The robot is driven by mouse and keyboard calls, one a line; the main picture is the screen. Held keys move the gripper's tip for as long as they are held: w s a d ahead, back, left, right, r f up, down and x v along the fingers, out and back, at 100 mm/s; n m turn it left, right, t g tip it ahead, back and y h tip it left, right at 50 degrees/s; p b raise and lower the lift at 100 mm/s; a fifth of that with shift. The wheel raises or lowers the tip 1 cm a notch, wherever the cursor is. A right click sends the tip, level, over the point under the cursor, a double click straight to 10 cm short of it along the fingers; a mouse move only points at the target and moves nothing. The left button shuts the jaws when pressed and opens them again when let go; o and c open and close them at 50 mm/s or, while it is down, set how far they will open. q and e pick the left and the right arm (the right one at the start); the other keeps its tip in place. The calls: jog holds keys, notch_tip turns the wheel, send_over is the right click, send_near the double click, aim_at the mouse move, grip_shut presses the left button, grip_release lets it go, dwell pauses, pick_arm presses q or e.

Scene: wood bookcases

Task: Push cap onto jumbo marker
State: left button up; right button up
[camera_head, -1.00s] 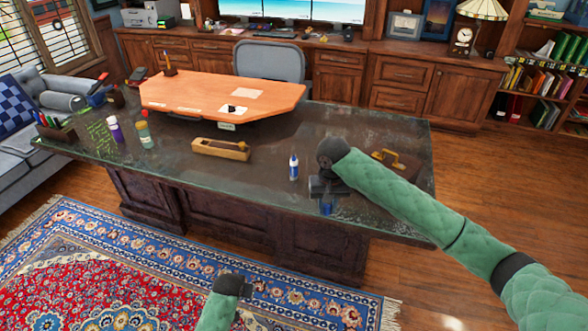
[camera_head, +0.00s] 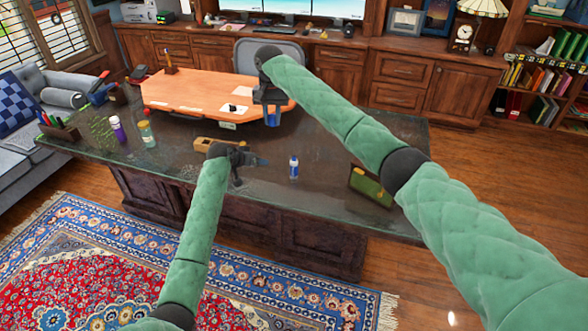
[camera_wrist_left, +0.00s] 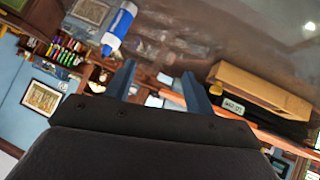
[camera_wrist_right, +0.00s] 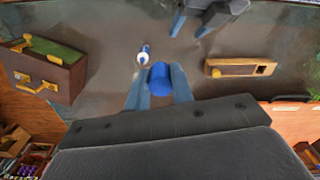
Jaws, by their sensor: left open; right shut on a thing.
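The jumbo marker (camera_head: 294,168) is white and blue and stands upright on the dark desk, touched by neither gripper. It also shows in the left wrist view (camera_wrist_left: 118,28) and the right wrist view (camera_wrist_right: 143,54). My right gripper (camera_head: 272,117) is shut on the blue cap (camera_wrist_right: 159,76) and holds it in the air, up and left of the marker in the head view. My left gripper (camera_head: 258,163) is open and empty, a little left of the marker; its spread fingers show in the left wrist view (camera_wrist_left: 158,82). The cap's open end is hidden.
A wooden box (camera_head: 205,144) lies behind my left gripper. A brown and green case (camera_head: 370,187) stands right of the marker, near my right forearm. Bottles (camera_head: 147,134) and a pen holder (camera_head: 58,130) are at the left. The desk around the marker is clear.

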aim_at(294, 164)
jog(key=shift+m, duration=0.5)
jog(key=w+d+f, duration=0.1)
jog(key=d+f, duration=0.1)
jog(key=f, duration=0.2)
jog(key=w+d+f, duration=0.2)
jog(key=f, duration=0.2)
jog(key=w+d+f, duration=0.2)
jog(key=d+f, duration=0.1)
jog(key=f, duration=0.1)
jog(key=shift+w, duration=0.2)
jog(key=shift+d, duration=0.1)
pick_arm(q)
jog(key=d+m+h, duration=0.1)
jog(key=m+h, duration=0.1)
jog(key=m, duration=0.1)
jog(key=d+f+m+g+h, duration=0.1)
jog(key=d+m+h, duration=0.1)
jog(key=m, duration=0.1)
jog(key=d+m+h, duration=0.1)
jog(key=m, duration=0.1)
jog(key=shift+d+f+m+h, duration=0.25)
jog(key=shift+d+m+h, duration=0.05)
jog(key=shift+m+h, duration=0.1)
pick_arm(e)
jog(key=shift+n, duration=0.3)
pick_arm(q)
jog(key=shift+d, duration=0.1)
jog(key=x, duration=1.1)
jog(key=shift+d+f, duration=0.3)
jog(key=shift+d, duration=0.05)
